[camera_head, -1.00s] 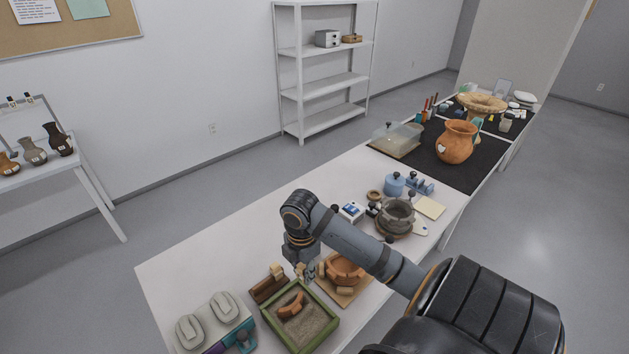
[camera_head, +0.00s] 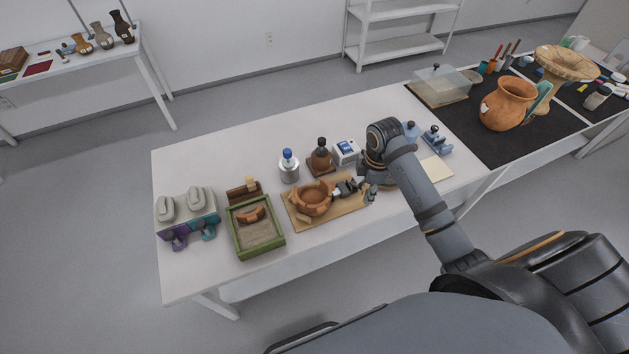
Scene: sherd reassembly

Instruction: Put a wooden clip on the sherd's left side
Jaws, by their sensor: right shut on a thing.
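The terracotta bowl (camera_head: 313,200) stands on a wooden board (camera_head: 342,216), with a pale wooden piece against its front left rim. A curved terracotta sherd (camera_head: 250,215) lies in the sand of a green-framed tray (camera_head: 279,240). A brown wooden rack (camera_head: 240,195) behind the tray holds a pale wooden clip (camera_head: 250,184). My right gripper (camera_head: 350,190) is just right of the bowl, low over the board. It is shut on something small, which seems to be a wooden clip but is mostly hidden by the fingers. My left gripper is out of view.
Behind the board stand a bottle with a blue cap (camera_head: 289,166), a brown bottle (camera_head: 321,157) and a white device (camera_head: 346,151). The table's back left is clear.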

